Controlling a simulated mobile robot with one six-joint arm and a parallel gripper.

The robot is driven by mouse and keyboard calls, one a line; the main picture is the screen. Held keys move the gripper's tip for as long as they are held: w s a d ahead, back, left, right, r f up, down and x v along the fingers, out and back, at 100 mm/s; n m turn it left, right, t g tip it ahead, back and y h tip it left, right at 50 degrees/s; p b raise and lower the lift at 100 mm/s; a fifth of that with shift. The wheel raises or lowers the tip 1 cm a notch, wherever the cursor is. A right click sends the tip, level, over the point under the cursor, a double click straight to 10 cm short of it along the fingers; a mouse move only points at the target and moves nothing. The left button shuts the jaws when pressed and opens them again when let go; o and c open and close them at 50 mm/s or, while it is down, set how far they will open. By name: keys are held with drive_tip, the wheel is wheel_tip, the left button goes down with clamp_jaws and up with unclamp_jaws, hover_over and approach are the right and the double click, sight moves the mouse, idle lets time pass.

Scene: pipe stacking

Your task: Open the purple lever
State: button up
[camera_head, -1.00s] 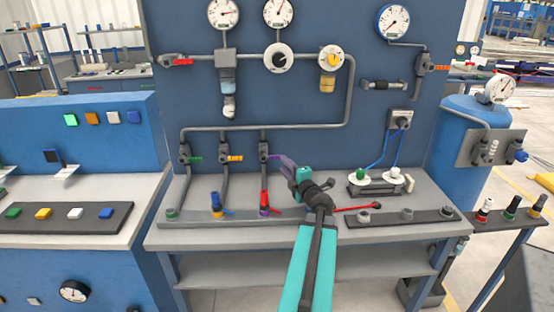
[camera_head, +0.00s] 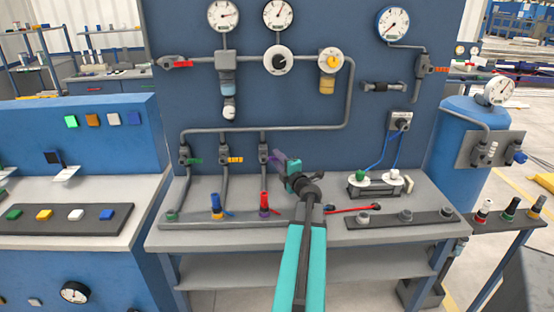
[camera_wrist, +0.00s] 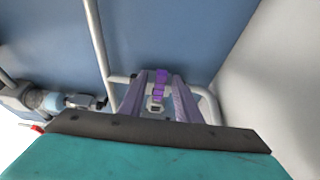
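The purple lever (camera_wrist: 160,86) is on the third valve (camera_head: 263,154) from the left on the blue panel. In the wrist view it shows between my two fingers, with a gap on each side. Whether the lever reaches deep between the fingers is hard to tell.
A green lever (camera_head: 196,161) and an orange lever (camera_head: 235,160) are on valves to the left. Pipe ends with blue (camera_head: 216,203) and red (camera_head: 264,200) parts stand below on the bench (camera_head: 170,238). A red-handled tool (camera_head: 355,209) lies to the right.

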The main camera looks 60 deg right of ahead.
drive_tip(key=shift+w+d, duration=0.25)
drive_tip(key=shift+w, duration=0.15)
clamp_jaws()
